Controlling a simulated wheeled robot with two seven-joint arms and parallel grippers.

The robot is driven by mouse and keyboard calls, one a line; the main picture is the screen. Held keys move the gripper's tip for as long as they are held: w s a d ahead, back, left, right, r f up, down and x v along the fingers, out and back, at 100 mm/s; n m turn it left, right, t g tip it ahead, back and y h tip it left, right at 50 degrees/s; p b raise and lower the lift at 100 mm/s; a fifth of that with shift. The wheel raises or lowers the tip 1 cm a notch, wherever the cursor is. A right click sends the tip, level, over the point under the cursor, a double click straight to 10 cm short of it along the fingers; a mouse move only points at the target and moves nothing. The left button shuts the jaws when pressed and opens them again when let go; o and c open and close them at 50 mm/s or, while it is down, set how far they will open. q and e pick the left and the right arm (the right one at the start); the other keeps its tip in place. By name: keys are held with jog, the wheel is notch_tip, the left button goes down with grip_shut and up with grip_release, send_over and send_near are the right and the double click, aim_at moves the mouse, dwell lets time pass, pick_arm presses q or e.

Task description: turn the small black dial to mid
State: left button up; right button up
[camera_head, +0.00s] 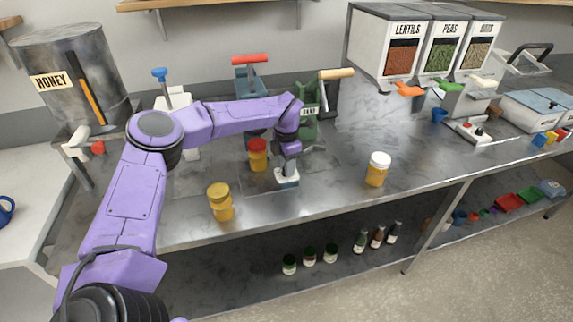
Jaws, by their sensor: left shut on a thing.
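My left gripper (287,169) points down near the front edge of the steel counter, at the middle of the view. It is shut at a small white block (288,181), in front of the green grinder (306,124). The small black dial does not show clearly; the gripper's fingers cover the spot where it holds on, so its setting cannot be read. My right gripper is not in view.
A yellow jar (221,203) and a red-lidded jar (258,155) stand left of the gripper, and a white-lidded jar (377,170) stands to its right. Dispensers (403,57) hang at the back right. Counter (335,185) is clear between gripper and white-lidded jar.

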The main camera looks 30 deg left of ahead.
pick_arm(q)
jog(key=shift+m, duration=0.4)
jog(key=o, duration=1.1)
jog(key=shift+c, duration=0.2)
jog(key=shift+r, duration=0.1)
jog(key=shift+w+r, duration=0.1)
jog(key=shift+r, duration=0.3)
notch_tip(320, 180, up, 10)
jog(key=b, duration=0.2)
jog(key=shift+f, duration=0.2)
